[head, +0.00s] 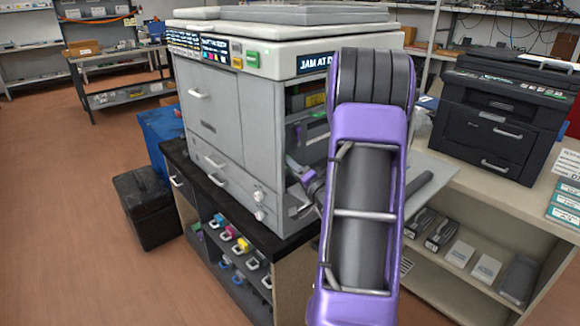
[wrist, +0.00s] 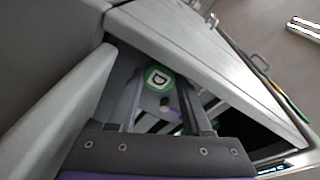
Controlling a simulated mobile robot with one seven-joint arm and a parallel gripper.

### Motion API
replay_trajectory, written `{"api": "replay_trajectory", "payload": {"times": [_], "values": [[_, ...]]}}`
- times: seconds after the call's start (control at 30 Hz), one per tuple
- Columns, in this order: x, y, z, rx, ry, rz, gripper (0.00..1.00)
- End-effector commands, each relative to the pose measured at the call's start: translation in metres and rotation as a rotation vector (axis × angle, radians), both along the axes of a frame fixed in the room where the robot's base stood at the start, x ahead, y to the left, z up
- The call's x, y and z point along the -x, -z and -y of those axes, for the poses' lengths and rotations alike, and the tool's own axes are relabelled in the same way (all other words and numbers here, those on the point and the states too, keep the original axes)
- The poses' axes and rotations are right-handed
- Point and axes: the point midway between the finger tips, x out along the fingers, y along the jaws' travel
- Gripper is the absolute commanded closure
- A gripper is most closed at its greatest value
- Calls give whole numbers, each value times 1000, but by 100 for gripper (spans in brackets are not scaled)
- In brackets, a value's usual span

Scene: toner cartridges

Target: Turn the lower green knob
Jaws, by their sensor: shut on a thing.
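A green-rimmed knob with a white face marked D (wrist: 159,78) sits in the open side of the printer. My gripper (wrist: 158,88) is shut on this knob, with one finger on each side of it. A second patch of green (wrist: 180,131) shows nearer the gripper's base, mostly hidden; it may be another knob. In the head view my gripper (head: 304,172) reaches into the printer's open right side, and the knob it holds is hidden there. The large light grey printer (head: 215,112) stands on a dark-topped cabinet and has a jam message on its display (head: 314,63).
An open grey panel (head: 432,172) sticks out to the right of the printer's opening. A black printer (head: 505,110) stands on the right counter. Coloured cartridges (head: 243,245) lie on the shelf below.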

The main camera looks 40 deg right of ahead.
Motion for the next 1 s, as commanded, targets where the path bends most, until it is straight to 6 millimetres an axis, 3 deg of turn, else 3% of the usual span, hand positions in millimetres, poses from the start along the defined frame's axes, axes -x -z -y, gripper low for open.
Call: {"api": "replay_trajectory", "payload": {"times": [0.37,1.0], "values": [[0,-1,0,-193,0,-17,100],[1,-3,2,-793,2,-65,100]]}}
